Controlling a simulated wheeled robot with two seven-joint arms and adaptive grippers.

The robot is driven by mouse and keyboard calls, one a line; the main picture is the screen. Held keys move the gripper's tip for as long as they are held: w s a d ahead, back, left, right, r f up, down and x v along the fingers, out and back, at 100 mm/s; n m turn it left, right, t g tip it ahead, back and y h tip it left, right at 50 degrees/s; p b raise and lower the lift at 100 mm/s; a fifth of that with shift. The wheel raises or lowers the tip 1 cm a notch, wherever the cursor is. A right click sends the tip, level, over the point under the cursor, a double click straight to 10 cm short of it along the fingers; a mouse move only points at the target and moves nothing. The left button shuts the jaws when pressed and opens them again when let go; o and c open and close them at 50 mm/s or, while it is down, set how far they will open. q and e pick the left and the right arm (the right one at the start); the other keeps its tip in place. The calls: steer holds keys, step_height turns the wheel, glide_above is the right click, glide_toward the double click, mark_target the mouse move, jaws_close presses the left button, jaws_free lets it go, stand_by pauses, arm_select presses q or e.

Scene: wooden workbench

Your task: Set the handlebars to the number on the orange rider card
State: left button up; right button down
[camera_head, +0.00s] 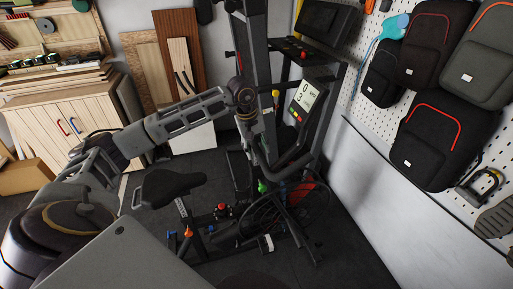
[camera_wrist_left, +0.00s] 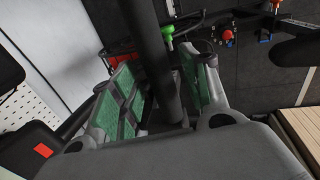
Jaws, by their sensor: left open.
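A dark exercise bike stands in the middle of the head view, with a black saddle (camera_head: 170,186). A white panel (camera_head: 305,100) on its frame shows what looks like a 0 and a 3. A dark loop-shaped bar, likely the handlebars (camera_head: 292,166), is below it. I cannot make out an orange rider card. My left gripper (camera_head: 252,135) is beside the bike's upright, its fingers hard to see there. In the left wrist view its green-padded fingers (camera_wrist_left: 170,95) are open on either side of a dark tube (camera_wrist_left: 153,55). My right gripper is not in view.
A green knob (camera_head: 262,187), a red knob (camera_head: 222,210) and an orange knob (camera_head: 188,232) sit low on the bike. A pegboard with dark bags (camera_head: 435,140) is at right. A wooden cabinet (camera_head: 65,125) is at left. Dark floor is free at front right.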

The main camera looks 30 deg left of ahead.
arm_select(q)
step_height(320, 180, up, 12)
steer(key=s+a, duration=0.1)
steer(key=shift+s+a+f, duration=0.15)
steer(key=shift+s+a, duration=0.1)
steer(key=shift+s, duration=0.15)
steer(key=shift+f, duration=0.1)
stand_by(0.7)
